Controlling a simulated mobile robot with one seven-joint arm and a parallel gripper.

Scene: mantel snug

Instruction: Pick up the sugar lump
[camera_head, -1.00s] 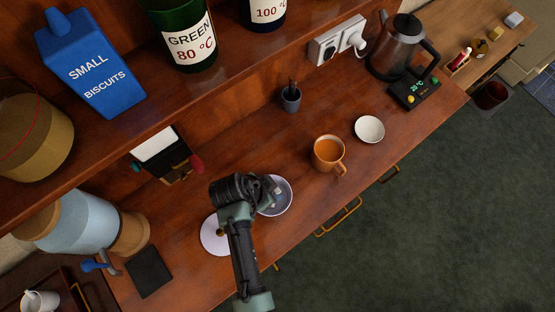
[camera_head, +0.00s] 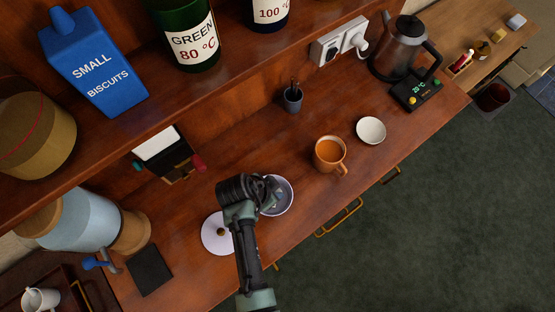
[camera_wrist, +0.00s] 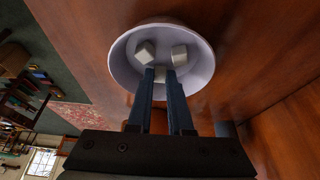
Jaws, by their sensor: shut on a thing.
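A pale bowl (camera_wrist: 203,80) in the wrist view holds white sugar lumps. One lump (camera_wrist: 145,51) is at the left and one (camera_wrist: 179,56) at the right, just beyond my fingertips. My gripper (camera_wrist: 160,74) reaches into the bowl and is shut on a sugar lump (camera_wrist: 160,76), seen between the dark fingers and partly hidden by them. In the head view my gripper (camera_head: 272,190) is over the bowl (camera_head: 288,203), which my wrist partly covers. I cannot tell whether the held lump is clear of the bowl's bottom.
A white lid (camera_head: 211,236) with a knob lies left of the bowl. An orange mug (camera_head: 328,154) and a small white dish (camera_head: 371,130) stand to the right. A dark cup (camera_head: 292,100) stands behind, near the wall. Bare wood lies between bowl and mug.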

